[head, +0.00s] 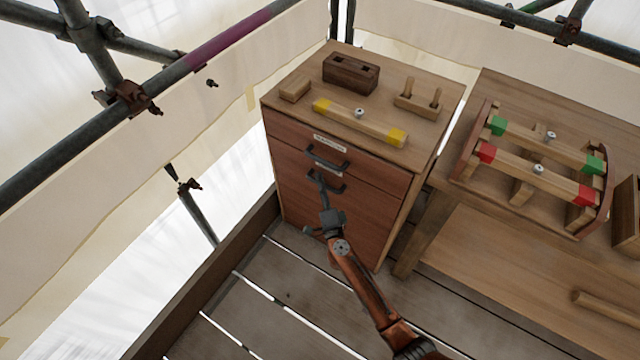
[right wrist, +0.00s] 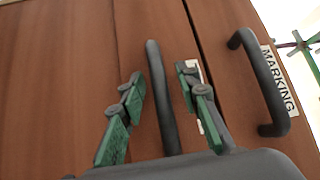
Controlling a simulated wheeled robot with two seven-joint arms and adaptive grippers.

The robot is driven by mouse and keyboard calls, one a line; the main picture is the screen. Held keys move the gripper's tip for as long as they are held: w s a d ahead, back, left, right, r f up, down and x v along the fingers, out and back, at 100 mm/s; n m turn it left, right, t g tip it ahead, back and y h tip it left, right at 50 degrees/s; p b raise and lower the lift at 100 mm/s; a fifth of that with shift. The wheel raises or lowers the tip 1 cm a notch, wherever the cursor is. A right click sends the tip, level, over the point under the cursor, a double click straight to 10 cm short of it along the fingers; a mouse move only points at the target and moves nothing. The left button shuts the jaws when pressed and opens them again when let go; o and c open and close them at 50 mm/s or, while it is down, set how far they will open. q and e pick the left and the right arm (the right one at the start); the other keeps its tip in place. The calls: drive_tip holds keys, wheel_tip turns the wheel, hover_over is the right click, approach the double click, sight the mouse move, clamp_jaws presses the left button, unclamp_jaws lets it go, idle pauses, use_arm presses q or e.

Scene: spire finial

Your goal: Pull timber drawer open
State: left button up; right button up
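A wooden cabinet (head: 340,225) has reddish-brown drawer fronts, which look flush and shut. The upper drawer has a dark bar handle (head: 327,157) and a label reading MARKING in the right wrist view (right wrist: 279,80). The drawer below has a similar dark handle (head: 333,188); its white label is mostly hidden behind a finger, so its word cannot be read. My right gripper (head: 320,180) is at this lower handle. In the right wrist view the green-padded fingers (right wrist: 160,98) stand apart on either side of the lower handle (right wrist: 158,85), with visible gaps. My left gripper is not in view.
On the cabinet top are a yellow-ended timber bar (head: 360,123), a dark block (head: 350,73), a small block (head: 295,89) and a pegged block (head: 417,100). A workbench (head: 500,245) with red-ended and green-ended bars stands at right. Scaffold tubes are at left.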

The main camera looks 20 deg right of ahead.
drive_tip(key=shift+c, duration=0.4)
clamp_jaws()
